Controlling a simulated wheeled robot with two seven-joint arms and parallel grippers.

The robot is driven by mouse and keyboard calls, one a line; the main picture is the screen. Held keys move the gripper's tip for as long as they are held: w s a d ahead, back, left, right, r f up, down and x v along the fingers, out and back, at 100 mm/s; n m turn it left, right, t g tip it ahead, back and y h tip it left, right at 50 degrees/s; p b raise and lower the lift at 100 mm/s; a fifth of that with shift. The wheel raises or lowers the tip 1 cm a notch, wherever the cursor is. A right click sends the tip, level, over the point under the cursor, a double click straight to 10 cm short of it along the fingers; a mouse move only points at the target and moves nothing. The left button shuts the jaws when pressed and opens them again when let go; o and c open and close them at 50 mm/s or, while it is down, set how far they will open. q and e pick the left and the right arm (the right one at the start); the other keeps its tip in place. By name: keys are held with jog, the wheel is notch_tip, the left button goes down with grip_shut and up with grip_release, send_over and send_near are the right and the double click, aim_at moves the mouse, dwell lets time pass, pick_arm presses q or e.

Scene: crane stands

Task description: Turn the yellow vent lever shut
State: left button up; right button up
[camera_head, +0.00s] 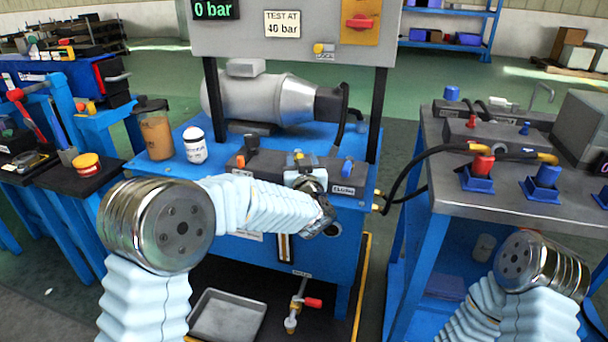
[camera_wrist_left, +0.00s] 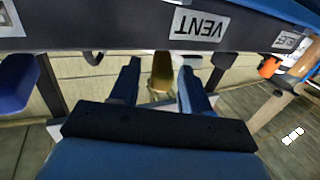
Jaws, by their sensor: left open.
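The yellow vent lever (camera_wrist_left: 162,78) shows in the left wrist view as a dull yellow handle under the upside-down VENT label (camera_wrist_left: 199,25). My left gripper (camera_wrist_left: 158,68) is open, its two blue fingers on either side of the lever, with gaps showing between lever and fingers. In the head view my left wrist reaches the front of the dark valve block on the blue bench, and a small yellow part (camera_head: 299,156) shows just above it. My wrist hides most of the lever's surroundings there. My right gripper is not in view; only part of that arm shows at lower right.
A panel (camera_head: 290,42) above the bench reads 0 bar. A white-capped bottle (camera_head: 195,146) and a brown jar (camera_head: 156,134) stand to the left. A black hose (camera_head: 408,170) runs to the right-hand bench.

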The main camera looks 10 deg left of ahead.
pick_arm(q)
jog(key=b+v, duration=0.1)
jog(key=v, duration=1.1)
jog(key=shift+s, duration=0.2)
jog(key=shift+r, duration=0.1)
